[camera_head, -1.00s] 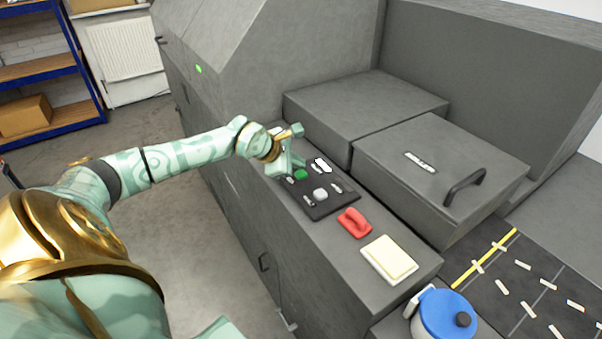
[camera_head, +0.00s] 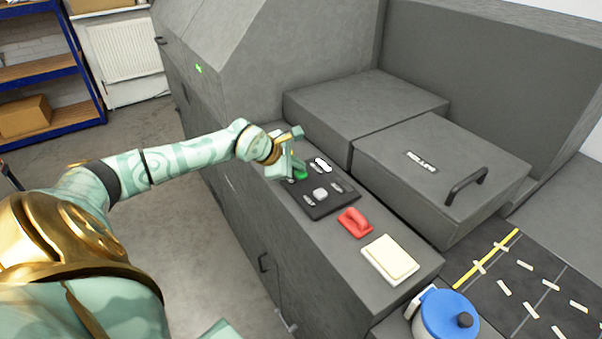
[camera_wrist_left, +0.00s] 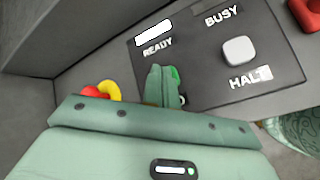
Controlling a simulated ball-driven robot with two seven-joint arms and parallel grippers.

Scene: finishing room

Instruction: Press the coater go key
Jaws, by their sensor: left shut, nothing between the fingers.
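The coater's dark key panel (camera_head: 327,204) lies on the grey machine's sloping top. The green key (camera_head: 302,176) is at its far left end; in the left wrist view only a green edge (camera_wrist_left: 176,77) shows beside the fingers, the rest hidden. My left gripper (camera_head: 293,170) is shut and empty, its fingertips at the green key. In the left wrist view the fingertips (camera_wrist_left: 161,84) overlap the key; I cannot tell whether they touch it or whether it is pushed in. A white lamp (camera_wrist_left: 153,33) is lit above READY. The pale key (camera_wrist_left: 239,50) is beside HALT.
A red handle-like part (camera_head: 355,222) and a pale yellow pad (camera_head: 390,258) lie nearer on the machine top. A white pot with a blue lid (camera_head: 449,313) stands at the lower right. A lidded box with a black handle (camera_head: 467,184) rises behind the panel.

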